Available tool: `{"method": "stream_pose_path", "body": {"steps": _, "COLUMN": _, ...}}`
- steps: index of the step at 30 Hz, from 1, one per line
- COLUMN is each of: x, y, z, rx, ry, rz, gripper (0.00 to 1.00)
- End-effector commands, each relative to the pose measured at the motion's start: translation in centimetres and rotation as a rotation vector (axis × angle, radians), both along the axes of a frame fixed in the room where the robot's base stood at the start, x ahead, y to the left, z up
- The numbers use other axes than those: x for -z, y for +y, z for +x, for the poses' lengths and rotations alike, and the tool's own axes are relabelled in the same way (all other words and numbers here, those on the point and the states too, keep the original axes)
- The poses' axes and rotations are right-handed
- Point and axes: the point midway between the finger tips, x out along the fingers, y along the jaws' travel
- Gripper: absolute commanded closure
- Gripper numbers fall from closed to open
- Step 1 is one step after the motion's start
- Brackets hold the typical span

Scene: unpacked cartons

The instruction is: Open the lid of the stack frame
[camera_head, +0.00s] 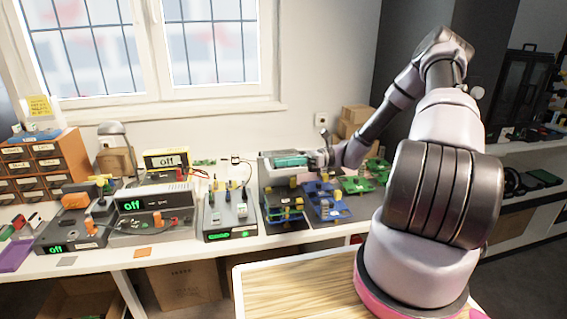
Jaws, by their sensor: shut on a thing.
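A blue frame (326,207) with yellow parts sits on the dark mat at the back of the bench, left of my arm; it looks like the stack frame. My gripper (314,160) is just behind and above it, coming in from the right. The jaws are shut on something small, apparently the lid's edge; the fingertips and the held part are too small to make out. How far the lid stands open cannot be told.
A second blue fixture (284,205) stands close on the left. A teal-topped box (287,160) is behind, near my gripper. Green parts (357,184) lie to the right. Cartons (355,120) stand behind.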

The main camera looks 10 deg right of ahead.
Motion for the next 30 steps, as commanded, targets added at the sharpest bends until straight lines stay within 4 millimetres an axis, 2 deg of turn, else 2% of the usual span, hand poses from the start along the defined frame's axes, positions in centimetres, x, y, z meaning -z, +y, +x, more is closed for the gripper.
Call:
{"method": "stream_pose_path", "body": {"steps": 21, "x": 0.0, "y": 0.0, "z": -0.1, "rx": -0.002, "ry": 0.008, "rz": -0.002, "gripper": 1.00}}
{"method": "stream_pose_path", "body": {"steps": 30, "x": -1.6, "y": 0.0, "z": 0.3, "rx": -0.003, "ry": 0.107, "rz": -0.004, "gripper": 1.00}}
